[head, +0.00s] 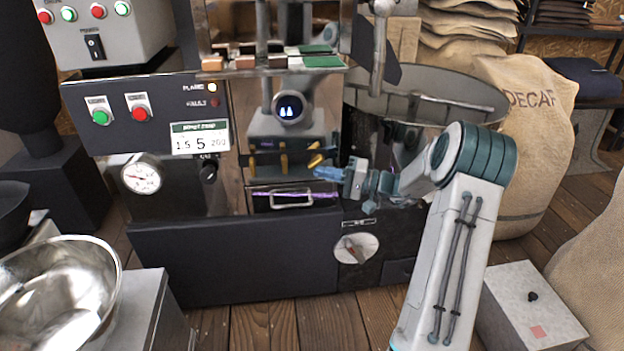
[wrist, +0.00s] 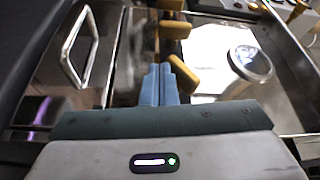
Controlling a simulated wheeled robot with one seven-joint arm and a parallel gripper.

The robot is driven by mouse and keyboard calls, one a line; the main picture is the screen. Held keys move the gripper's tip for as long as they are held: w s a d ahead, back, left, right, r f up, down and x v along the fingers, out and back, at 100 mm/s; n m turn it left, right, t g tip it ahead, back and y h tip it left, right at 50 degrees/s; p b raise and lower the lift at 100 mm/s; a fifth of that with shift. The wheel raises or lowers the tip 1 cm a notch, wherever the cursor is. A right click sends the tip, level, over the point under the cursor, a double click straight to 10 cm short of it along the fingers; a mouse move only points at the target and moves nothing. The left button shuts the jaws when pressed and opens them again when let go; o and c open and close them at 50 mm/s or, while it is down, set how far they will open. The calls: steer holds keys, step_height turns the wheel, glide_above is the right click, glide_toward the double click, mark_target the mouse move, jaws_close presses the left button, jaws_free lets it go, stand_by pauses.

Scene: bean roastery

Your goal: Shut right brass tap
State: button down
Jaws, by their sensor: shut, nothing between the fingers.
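Three brass taps sit in a row on the roaster front under the round flame window. The right brass tap (head: 316,158) is tilted, its upper end leaning right. The middle tap (head: 283,158) and left tap (head: 253,165) stand upright. My gripper (head: 318,172) is shut and empty, its blue fingertips just below and beside the right tap. In the wrist view the closed fingers (wrist: 163,72) lie right beside the slanted right tap (wrist: 184,75); I cannot tell whether they touch. The other two taps show beyond it.
The flame window (head: 290,107) shows two small blue flames. A drawer with a metal handle (head: 292,199) lies below the taps. A steel bowl (head: 60,290) is at front left. The wooden floor ahead is clear.

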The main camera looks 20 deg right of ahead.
steer(key=shift+a+f+m+t+y, duration=0.1)
steer(key=shift+a+m+t+y, duration=0.15)
steer(key=shift+t+y, duration=0.2)
steer(key=shift+a+f+m+t+y, duration=0.15)
steer(key=shift+m+t+y, duration=0.2)
steer(key=shift+y, duration=0.2)
steer(key=shift+a, duration=0.1)
stand_by(0.8)
steer(key=f+b, duration=0.1)
steer(key=f, duration=0.1)
steer(key=d+f+b, duration=0.1)
steer(key=f+b, duration=0.1)
steer(key=shift+d, duration=0.15)
steer(key=r+p+v, duration=0.1)
steer(key=p+v, duration=0.3)
steer(key=v, duration=0.6)
steer(key=shift+d+r, duration=0.25)
steer(key=shift+r, duration=0.15)
